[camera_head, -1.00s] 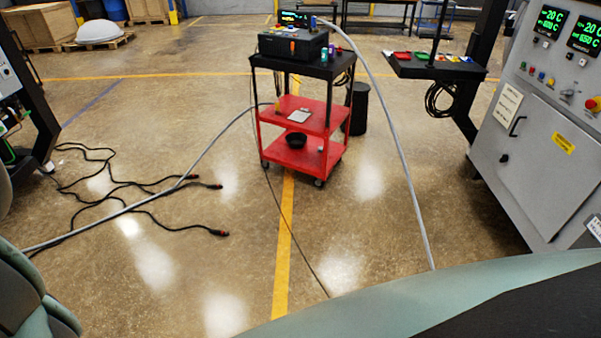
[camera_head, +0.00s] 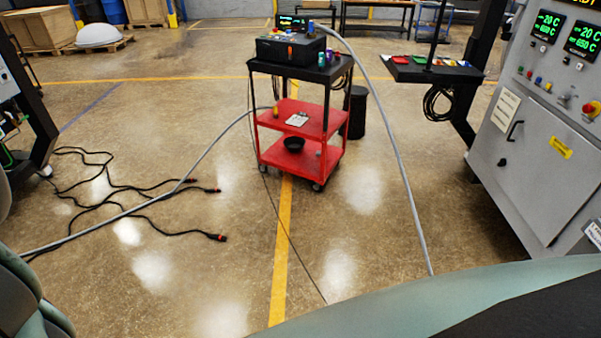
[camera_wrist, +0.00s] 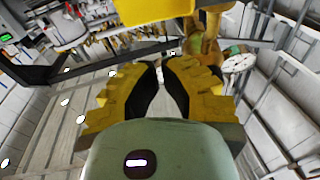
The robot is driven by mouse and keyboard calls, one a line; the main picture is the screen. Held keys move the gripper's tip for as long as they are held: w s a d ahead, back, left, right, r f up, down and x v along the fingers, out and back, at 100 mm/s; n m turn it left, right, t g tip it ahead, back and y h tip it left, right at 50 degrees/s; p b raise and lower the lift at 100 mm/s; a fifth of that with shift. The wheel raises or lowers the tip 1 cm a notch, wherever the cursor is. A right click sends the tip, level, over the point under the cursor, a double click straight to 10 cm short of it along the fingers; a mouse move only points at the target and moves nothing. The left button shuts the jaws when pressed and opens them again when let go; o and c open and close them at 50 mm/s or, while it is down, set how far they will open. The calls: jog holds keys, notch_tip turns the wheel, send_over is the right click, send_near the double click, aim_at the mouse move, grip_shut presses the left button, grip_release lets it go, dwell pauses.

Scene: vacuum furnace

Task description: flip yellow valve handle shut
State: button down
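In the wrist view, a bright yellow flat piece (camera_wrist: 155,9) fills the top middle and is cut by the frame edge. It looks like the valve handle, but I cannot be sure. Brass-coloured pipework (camera_wrist: 207,38) is beside it on the right. My gripper (camera_wrist: 160,66) has yellow, ridged fingers with black inner pads, below the yellow piece in the picture. The fingertips are close together with a narrow gap, and nothing is clearly held between them. I cannot tell whether they touch the yellow piece. Neither gripper nor handle shows in the head view.
A round white gauge (camera_wrist: 239,63) is right of the pipework. In the head view, a red and black cart (camera_head: 322,118) stands mid-floor, with a grey control cabinet (camera_head: 535,150) at right. Black cables (camera_head: 140,205) and a grey hose (camera_head: 400,170) cross otherwise open floor.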

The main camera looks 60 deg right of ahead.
jog(key=r+b+v, duration=0.1)
jog(key=b+v, duration=0.4)
jog(key=v, duration=0.4)
jog(key=shift+s+d, duration=0.25)
jog(key=shift+d, duration=0.1)
dwell(0.5)
